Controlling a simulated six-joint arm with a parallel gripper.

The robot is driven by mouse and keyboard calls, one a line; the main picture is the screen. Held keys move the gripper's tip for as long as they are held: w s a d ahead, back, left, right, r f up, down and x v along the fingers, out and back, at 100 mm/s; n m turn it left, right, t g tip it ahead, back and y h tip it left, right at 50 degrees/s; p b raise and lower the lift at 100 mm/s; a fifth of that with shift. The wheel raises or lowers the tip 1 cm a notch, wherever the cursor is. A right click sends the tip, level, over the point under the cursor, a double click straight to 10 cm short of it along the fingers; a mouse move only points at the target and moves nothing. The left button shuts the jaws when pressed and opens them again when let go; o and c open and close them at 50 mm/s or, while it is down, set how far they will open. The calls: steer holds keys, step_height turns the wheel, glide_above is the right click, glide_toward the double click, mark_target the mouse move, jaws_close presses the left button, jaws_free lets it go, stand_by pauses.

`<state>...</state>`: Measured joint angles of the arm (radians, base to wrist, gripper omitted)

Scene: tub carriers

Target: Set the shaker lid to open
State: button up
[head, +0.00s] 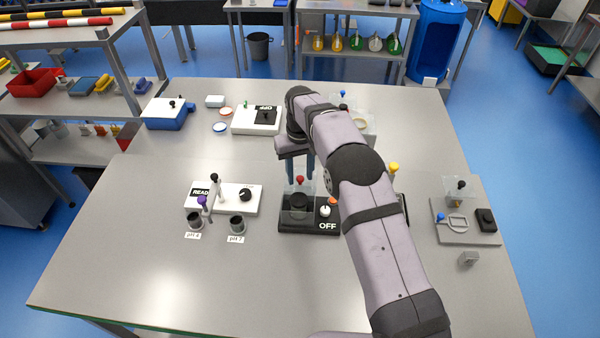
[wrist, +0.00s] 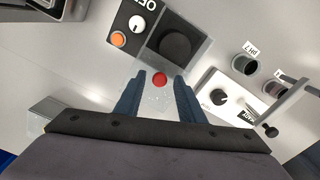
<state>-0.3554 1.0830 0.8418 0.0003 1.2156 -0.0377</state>
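The shaker is a black device (head: 290,227) labelled OFF, with a dark round platform, a white dial and an orange button. It also shows in the wrist view (wrist: 152,60). Its clear lid (head: 292,188) carries a red knob (head: 300,180). The lid's exact tilt is hard to tell. In the wrist view the red knob (wrist: 159,79) lies between my two blue fingers, with a gap on each side. My gripper (wrist: 160,82) is open and empty. In the head view my gripper (head: 303,168) is above and behind the platform, fingers pointing down by the knob.
A white READY device (head: 226,208) with two dark cups stands left of the shaker. A grey plate (head: 463,235) with a clear cover sits to the right. A white device (head: 246,127) labelled OFF and a blue box (head: 165,115) stand behind. The front of the table is clear.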

mark_target(300, 178)
steer(key=shift+r, duration=0.15)
steer(key=shift+r+b, duration=1.35)
steer(key=shift+r, duration=2.2)
